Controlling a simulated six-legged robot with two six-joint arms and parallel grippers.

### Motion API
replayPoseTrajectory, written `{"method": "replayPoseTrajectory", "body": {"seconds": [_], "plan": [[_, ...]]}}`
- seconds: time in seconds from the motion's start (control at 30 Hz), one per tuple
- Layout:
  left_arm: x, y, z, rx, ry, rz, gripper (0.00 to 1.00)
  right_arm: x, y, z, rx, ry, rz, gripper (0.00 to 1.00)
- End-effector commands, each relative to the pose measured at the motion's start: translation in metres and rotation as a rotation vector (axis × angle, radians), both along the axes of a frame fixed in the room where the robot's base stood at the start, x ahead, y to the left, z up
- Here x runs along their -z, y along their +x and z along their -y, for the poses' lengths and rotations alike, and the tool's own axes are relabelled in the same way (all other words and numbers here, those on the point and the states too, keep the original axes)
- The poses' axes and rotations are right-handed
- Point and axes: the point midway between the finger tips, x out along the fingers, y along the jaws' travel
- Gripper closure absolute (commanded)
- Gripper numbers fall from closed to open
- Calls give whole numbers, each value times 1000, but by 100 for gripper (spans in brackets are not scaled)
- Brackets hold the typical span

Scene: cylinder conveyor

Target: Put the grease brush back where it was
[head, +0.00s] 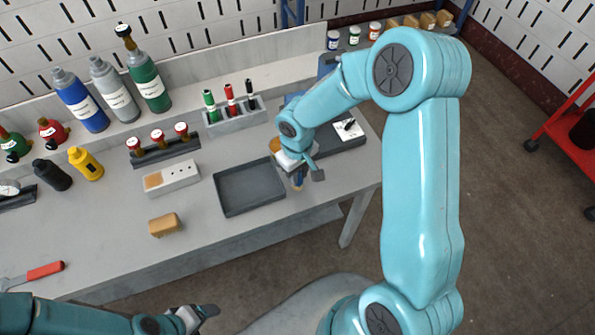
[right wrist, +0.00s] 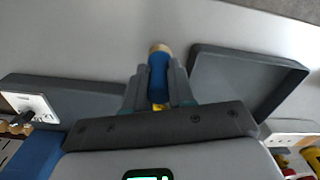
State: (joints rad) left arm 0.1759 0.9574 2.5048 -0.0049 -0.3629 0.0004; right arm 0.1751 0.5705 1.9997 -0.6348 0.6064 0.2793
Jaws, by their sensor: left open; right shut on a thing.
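My right gripper (right wrist: 160,88) is shut on a blue cylindrical thing with a tan end (right wrist: 159,72). It may be the grease brush, but its far part is hidden between the fingers. In the head view this thing (head: 298,181) hangs just right of the empty dark tray (head: 222,207), near the table's front edge. The tray also shows in the right wrist view (right wrist: 205,75), apart from the held thing. My left gripper (head: 205,315) is open and empty, low in front of the table. A tan block (head: 165,224), perhaps a brush, lies left of the tray.
A pale block with holes (head: 186,176) stands left of the tray. Behind it are a rack of red-capped vials (head: 162,154) and a grey marker holder (head: 236,123). A dark platform (head: 343,141) bears a white plate (head: 346,131). The table's front left is mostly clear.

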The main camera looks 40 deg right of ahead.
Motion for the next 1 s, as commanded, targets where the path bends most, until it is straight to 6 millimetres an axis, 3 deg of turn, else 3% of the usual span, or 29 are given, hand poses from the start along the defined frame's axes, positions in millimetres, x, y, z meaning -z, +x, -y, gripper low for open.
{"method": "replayPoseTrajectory", "body": {"seconds": [0.03, 0.1, 0.37, 0.5, 0.8, 1.0], "plan": [[1, 0, 0, 0, 0, 0, 28, 1, 0, 0, 0, 0, 0, 67], [0, 0, 0, 0, 0, 0, 28, 0, 0, 0, 0, 0, 0, 51], [0, 0, 0, 0, 0, 0, 28, -1, 0, 0, 0, 0, 0, 51], [-4, 0, 0, 0, 0, 0, 28, -11, 1, 0, 0, -2, 4, 51], [-6, 0, 0, 0, 0, 0, 28, -79, 2, 0, 0, -1, 7, 51], [-7, 0, 0, 0, 0, 0, 28, -112, 1, 0, 0, -1, 4, 51]]}}
